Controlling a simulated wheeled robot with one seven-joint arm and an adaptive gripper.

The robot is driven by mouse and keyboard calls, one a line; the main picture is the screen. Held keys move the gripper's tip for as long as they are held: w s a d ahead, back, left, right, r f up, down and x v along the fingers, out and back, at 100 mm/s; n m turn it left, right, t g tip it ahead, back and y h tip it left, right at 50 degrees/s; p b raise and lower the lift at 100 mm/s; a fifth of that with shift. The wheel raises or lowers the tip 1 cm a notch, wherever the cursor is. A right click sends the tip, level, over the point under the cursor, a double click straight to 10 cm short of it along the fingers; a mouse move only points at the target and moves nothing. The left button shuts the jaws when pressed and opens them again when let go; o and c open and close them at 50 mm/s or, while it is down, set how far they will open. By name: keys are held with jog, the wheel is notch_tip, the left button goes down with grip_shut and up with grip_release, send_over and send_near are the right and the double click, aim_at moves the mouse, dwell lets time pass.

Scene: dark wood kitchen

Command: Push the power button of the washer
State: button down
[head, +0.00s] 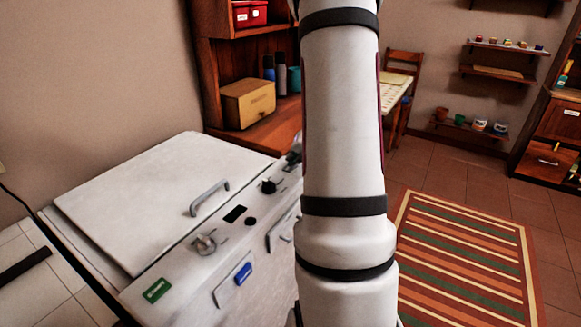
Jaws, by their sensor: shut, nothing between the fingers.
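The washer (150,190) is a white machine at the left in the head view, with a closed, flat lid and a grey bar handle (209,197). Its front panel carries a silver knob (205,244), a black rectangle (235,213), a small round black button (250,221) and a black knob (268,187). I cannot tell which control is the power button. My white arm stands upright in the middle and covers the panel's right end. A small grey and dark piece shows at the arm's left edge, above the washer's far right corner; I cannot tell what it is. My gripper's fingers are not visible.
A green label (157,290) and a blue label (243,273) are on the washer's front. A wooden shelf unit with a wooden box (248,103) and bottles stands behind it. A striped rug (465,255) lies at the right on open tiled floor. Wall shelves hold pots.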

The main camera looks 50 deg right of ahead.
jog(key=shift+r, duration=0.1)
jog(key=shift+r+p, duration=0.5)
jog(key=shift+p, duration=0.1)
notch_tip(320, 180, up, 5)
jog(key=p, duration=0.5)
jog(key=shift+s+r, duration=0.1)
jog(key=shift+r, duration=0.05)
jog(key=shift+r+p, duration=0.3)
dwell(0.3)
